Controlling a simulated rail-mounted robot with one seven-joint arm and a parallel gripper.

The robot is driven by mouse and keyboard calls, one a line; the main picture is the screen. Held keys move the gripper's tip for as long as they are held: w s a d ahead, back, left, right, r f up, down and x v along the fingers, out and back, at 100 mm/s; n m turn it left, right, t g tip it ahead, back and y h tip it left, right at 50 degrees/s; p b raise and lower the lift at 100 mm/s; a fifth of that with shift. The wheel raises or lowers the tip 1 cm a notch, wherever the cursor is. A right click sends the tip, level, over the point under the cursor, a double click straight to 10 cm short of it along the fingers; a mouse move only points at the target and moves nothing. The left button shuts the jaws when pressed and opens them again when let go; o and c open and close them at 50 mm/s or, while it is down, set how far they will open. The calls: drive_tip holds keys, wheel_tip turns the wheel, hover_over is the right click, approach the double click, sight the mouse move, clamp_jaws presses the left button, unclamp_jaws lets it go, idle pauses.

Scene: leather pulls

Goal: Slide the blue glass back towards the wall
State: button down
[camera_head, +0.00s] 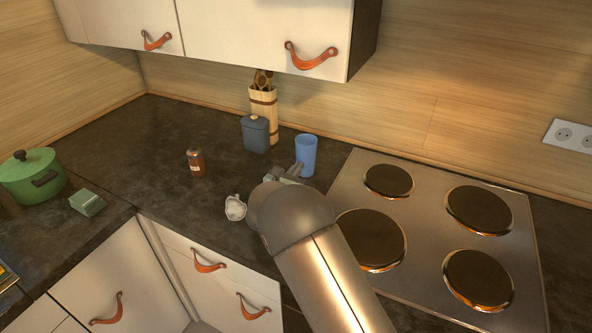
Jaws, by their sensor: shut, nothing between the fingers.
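The blue glass (306,156) stands upright on the dark countertop, just left of the stove and a little way out from the back wall. My gripper (297,170) is shut, with its fingers at the near left side of the glass. The fingertips are touching or very close to it; I cannot tell which. My arm hides part of the counter in front. The wooden wall (390,110) rises behind the glass.
A dark blue-grey canister (255,134) and a wooden utensil holder (264,108) stand left of the glass. A brown jar (196,162) and a white cup (235,208) are further left. The stove (424,228) lies right. Bare counter shows behind the glass.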

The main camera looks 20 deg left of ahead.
drive_tip(key=w+b, duration=0.3)
drive_tip(key=shift+w+d+f, duration=0.2)
drive_tip(key=shift+f, duration=0.1)
drive_tip(key=shift+w+r+b, duration=0.25)
drive_tip(key=shift+w+b, duration=0.1)
drive_tip(key=shift+w, duration=0.1)
